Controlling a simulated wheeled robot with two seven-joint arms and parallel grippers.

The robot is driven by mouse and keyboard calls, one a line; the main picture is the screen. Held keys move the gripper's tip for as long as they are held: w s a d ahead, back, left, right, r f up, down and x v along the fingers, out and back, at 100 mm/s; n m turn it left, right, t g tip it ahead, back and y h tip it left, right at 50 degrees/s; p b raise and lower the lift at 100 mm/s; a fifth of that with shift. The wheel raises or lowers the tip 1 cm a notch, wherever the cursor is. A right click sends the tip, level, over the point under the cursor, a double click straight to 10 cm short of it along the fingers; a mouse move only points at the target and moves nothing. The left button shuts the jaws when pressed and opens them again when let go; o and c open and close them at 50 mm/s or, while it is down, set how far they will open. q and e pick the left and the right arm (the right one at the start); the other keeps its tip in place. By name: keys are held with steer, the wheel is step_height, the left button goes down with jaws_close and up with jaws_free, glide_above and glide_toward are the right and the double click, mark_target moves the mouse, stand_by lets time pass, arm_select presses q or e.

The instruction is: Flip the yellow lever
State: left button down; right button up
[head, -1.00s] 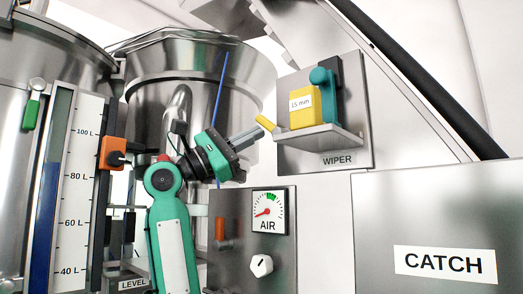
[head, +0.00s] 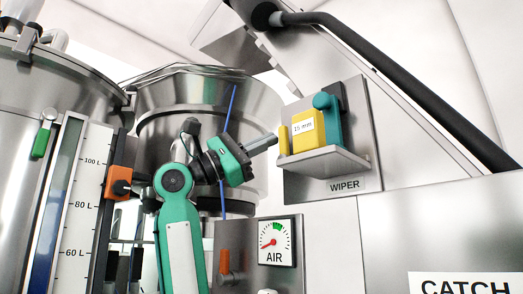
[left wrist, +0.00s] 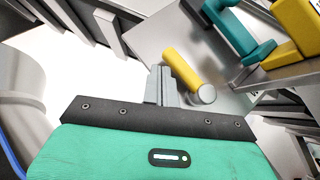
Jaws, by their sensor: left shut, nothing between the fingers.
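The yellow lever (head: 284,139) is a short bar at the left end of the wiper shelf, and it stands nearly upright in the head view. In the left wrist view the yellow lever (left wrist: 181,68) joins a round grey hub (left wrist: 206,94). My left gripper (head: 271,141) is shut and empty, its tips pointing right, just left of the lever. In the left wrist view the left gripper's fingers (left wrist: 159,84) are together close beside the lever; whether they touch it I cannot tell. My right gripper is not in view.
On the wiper shelf (head: 330,163) a yellow 15 mm block (head: 307,131) and a teal part (head: 327,118) stand right of the lever. Below is the AIR gauge panel (head: 277,241). A steel bowl (head: 190,88) is behind my arm, and a black pipe (head: 410,80) runs at upper right.

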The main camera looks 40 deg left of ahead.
arm_select(q)
steer(key=shift+d+r, duration=0.1)
stand_by(0.6)
steer(key=b+v, duration=0.7)
steer(key=v, duration=0.7)
steer(key=shift+w, duration=0.1)
